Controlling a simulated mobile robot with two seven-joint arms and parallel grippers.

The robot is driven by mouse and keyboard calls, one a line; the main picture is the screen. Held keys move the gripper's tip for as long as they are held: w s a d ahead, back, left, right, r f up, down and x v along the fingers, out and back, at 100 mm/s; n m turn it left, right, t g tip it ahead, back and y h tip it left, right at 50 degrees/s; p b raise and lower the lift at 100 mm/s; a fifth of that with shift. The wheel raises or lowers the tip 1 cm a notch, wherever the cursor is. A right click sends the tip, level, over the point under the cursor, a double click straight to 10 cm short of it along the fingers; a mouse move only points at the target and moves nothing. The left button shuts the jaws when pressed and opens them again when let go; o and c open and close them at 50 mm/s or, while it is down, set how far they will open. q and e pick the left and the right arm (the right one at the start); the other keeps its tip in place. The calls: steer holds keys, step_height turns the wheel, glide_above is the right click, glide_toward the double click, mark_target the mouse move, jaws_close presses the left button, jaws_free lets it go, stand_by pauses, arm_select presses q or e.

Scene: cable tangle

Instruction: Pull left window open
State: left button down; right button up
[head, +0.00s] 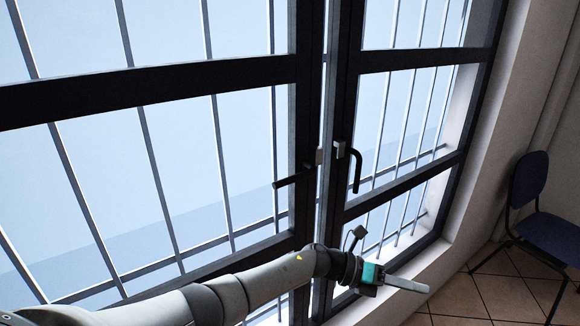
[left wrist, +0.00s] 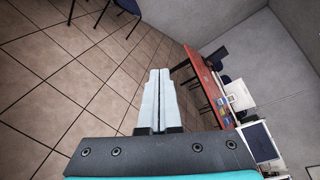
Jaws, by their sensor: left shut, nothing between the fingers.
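The left window (head: 150,88) has a dark frame and fills the left of the head view. Its dark handle (head: 293,180) sticks out level to the left from the frame's right side. A narrow pale strip (head: 325,120) runs between the left and right window frames; I cannot tell how wide any opening is. My left gripper (head: 412,285) is low and right of the handle, in front of the right window's lower corner, and touches no handle. Its fingers are together and empty in the left wrist view (left wrist: 157,95). My right gripper is not in view.
The right window (head: 400,120) has a handle (head: 356,168) pointing down. Pale bars stand behind the panes. A blue chair (head: 545,235) stands at the right on the tiled floor (head: 500,290). The left wrist view shows a red-topped table (left wrist: 203,78) and open tiles (left wrist: 70,90).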

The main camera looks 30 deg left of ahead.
arm_select(q)
step_height(320, 180, up, 8)
steer(key=s+a+m+g+y+p, duration=0.1)
steer(key=s+m+g+y+p, duration=0.1)
steer(key=m+g, duration=0.5)
steer(key=m+t+y+p, duration=0.2)
steer(key=m+y+p, duration=0.3)
steer(key=m+y, duration=0.9)
glide_toward(288, 168)
steer(key=s+d+r+n+y, duration=0.1)
steer(key=s+d+r, duration=0.1)
steer(key=s+d, duration=0.25)
steer(key=x, duration=0.6)
steer(key=p+x, duration=0.1)
steer(key=x, duration=0.2)
steer(key=shift+a, duration=0.4)
steer(key=shift+d, duration=0.1)
